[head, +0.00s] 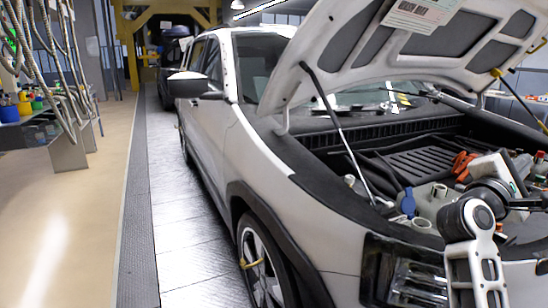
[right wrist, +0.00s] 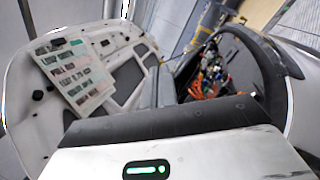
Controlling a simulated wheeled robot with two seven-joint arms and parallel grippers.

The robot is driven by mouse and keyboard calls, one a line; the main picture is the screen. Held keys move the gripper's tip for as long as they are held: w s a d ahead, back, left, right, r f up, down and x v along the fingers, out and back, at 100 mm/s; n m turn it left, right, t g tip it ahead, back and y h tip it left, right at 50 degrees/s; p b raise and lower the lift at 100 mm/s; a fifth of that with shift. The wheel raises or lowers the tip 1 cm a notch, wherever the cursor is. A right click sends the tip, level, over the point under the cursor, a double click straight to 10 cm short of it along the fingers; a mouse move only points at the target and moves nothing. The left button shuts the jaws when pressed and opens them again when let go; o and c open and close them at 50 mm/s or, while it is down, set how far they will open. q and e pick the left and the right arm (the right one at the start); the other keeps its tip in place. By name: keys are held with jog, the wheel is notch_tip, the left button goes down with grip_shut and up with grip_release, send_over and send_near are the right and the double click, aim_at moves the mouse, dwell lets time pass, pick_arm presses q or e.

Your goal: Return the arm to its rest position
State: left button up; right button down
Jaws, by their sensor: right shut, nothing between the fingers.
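My right arm (head: 473,255) comes in at the lower right of the head view, bent over the front corner of the open engine bay (head: 400,165). Its right gripper (head: 494,168), with a white housing, is over the bay and seen small; it is shut and empty. In the right wrist view, the white housing with a green light (right wrist: 147,169) fills the bottom, and the fingertips cannot be made out. My left gripper is not in view.
The raised hood (head: 400,50) with a label sheet (head: 422,12) is above the bay and also shows in the wrist view (right wrist: 125,75). A blue cap (head: 408,203) and orange parts (head: 462,163) are near the arm. The aisle (head: 195,225) left of the car is clear.

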jog(key=s+d+r+n+g+h, duration=0.1)
jog(key=s+d+r+h, duration=0.6)
jog(key=r, duration=0.4)
jog(key=w+a+f+m+t+y, duration=0.3)
jog(key=a+f+m+t+y, duration=0.4)
jog(key=a+f+m+y, duration=0.65)
jog(key=w+a+f+m+t+y, duration=0.2)
jog(key=a+f+m+t+y, duration=0.5)
jog(key=a+f+m+y, duration=0.65)
jog(key=s+a+f+n+g+y, duration=0.2)
jog(key=s+f+n+g+y, duration=0.35)
jog(key=f+n, duration=0.7)
jog(key=s+f+n+g+h, duration=0.4)
jog(key=s+f+n+g, duration=0.45)
jog(key=s+f, duration=0.65)
pick_arm(q)
jog(key=b, duration=0.2)
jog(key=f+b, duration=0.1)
jog(key=b, duration=0.1)
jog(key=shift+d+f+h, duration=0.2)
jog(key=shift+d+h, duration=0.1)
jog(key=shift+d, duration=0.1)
pick_arm(e)
jog(key=w+a+m+t, duration=0.1)
jog(key=a+m+t, duration=0.1)
jog(key=a+m, duration=0.3)
jog(key=a+y, duration=0.1)
jog(key=a, duration=0.3)
jog(key=shift+w+a, duration=0.15)
jog(key=shift+a, duration=0.2)
